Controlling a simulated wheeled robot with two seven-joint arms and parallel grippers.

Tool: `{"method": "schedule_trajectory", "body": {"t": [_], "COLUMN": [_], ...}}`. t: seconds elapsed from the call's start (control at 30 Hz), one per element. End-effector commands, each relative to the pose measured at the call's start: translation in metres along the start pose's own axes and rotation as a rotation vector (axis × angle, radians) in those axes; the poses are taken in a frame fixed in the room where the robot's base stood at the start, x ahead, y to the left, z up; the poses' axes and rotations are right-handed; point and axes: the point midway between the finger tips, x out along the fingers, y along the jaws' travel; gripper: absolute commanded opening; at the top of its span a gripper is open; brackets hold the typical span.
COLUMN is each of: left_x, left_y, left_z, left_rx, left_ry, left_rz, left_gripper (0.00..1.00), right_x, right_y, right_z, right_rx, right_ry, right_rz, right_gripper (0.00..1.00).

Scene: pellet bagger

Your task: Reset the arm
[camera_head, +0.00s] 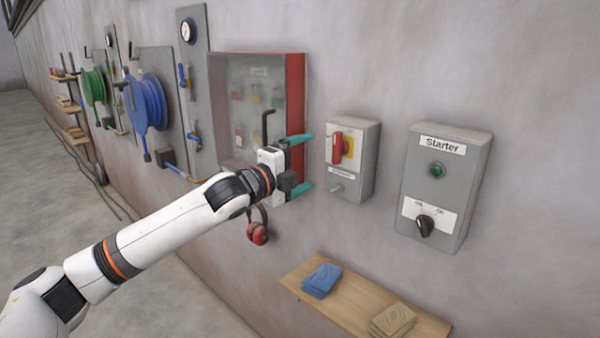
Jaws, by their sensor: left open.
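My left gripper (307,163) is open and empty, with its two teal fingers apart. My left arm (170,235) reaches in from the lower left, stretched toward the wall. The fingers point right, toward a grey switch box (363,165) with a red handle (337,149) on a yellow plate. The fingertips show just left of this box. I cannot tell whether they touch it. My right gripper is not in view.
A grey Starter box (460,180) with a green button and black knob hangs to the right. A red-edged glass cabinet (296,85) is behind the gripper. Red ear defenders (258,234) hang below. A wooden shelf (345,300) holds blue cloths (321,280). Hose reels (147,103) hang further left.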

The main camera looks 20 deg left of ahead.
Motion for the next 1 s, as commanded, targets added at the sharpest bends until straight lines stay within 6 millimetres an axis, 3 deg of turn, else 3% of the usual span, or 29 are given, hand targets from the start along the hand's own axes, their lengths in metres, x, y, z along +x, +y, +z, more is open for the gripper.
{"method": "schedule_trajectory", "body": {"t": [0.57, 0.67, 0.77, 0.87, 1.0], "left_x": [-0.007, -0.003, 0.008, 0.019, 0.022], "left_y": [0.000, -0.011, -0.047, -0.109, -0.217], "left_z": [0.000, -0.002, -0.012, -0.025, -0.041], "left_rx": [-0.001, -0.024, -0.102, -0.231, -0.427], "left_ry": [0.000, 0.006, 0.033, 0.084, 0.181], "left_rz": [-0.001, -0.011, -0.044, -0.099, -0.191], "left_gripper": [0.98, 0.98, 0.98, 0.98, 0.98], "right_x": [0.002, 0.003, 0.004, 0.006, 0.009], "right_y": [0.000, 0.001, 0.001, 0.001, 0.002], "right_z": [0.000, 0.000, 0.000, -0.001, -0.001], "right_rx": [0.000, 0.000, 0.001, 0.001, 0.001], "right_ry": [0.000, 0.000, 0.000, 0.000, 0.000], "right_rz": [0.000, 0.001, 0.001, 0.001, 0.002], "right_gripper": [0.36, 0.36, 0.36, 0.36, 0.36]}}
